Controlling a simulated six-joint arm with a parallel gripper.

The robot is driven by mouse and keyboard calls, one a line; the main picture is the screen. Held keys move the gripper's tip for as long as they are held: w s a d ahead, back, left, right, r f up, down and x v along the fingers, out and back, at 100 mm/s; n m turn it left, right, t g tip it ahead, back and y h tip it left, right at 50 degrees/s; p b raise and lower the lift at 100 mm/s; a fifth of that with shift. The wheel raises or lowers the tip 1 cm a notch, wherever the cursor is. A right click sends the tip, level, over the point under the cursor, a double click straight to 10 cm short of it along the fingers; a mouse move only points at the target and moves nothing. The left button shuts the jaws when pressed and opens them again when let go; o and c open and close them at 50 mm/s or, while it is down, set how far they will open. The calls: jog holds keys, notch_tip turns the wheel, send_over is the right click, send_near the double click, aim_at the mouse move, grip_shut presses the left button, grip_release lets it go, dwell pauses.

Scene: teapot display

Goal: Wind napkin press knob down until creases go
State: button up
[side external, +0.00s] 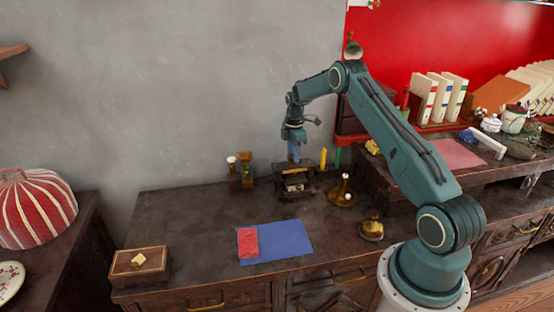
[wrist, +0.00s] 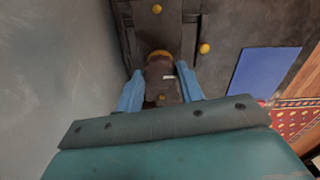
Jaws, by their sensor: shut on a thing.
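The napkin press (side external: 295,187) is a small dark wooden frame at the back of the dark desk, near the wall. A whitish patch, perhaps cloth, shows low in it, too small to tell any creases. My gripper (side external: 294,158) points down onto the top of the press. In the wrist view, its two blue fingers (wrist: 161,92) stand on either side of the brown knob (wrist: 160,74), which has a pale mark and a brass-coloured edge. My gripper is shut on this knob. The press frame (wrist: 180,15) shows beyond it; what lies under the knob is hidden.
A blue mat (side external: 285,243) with a red folded cloth (side external: 248,242) lies in front. Brass pieces (side external: 341,192) stand right of the press, bottles (side external: 246,170) left. A wooden box (side external: 140,265) sits front left. A yellow candle-like stick (side external: 323,160) rises close beside my gripper.

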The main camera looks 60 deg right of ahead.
jog(key=shift+m, duration=0.3)
jog(key=m, duration=1.3)
jog(key=shift+r+m, duration=0.1)
jog(key=shift+m, duration=0.2)
jog(key=m, duration=0.5)
jog(key=shift+m, duration=0.3)
jog(key=m, duration=0.5)
jog(key=o, duration=1)
jog(key=shift+a, duration=0.1)
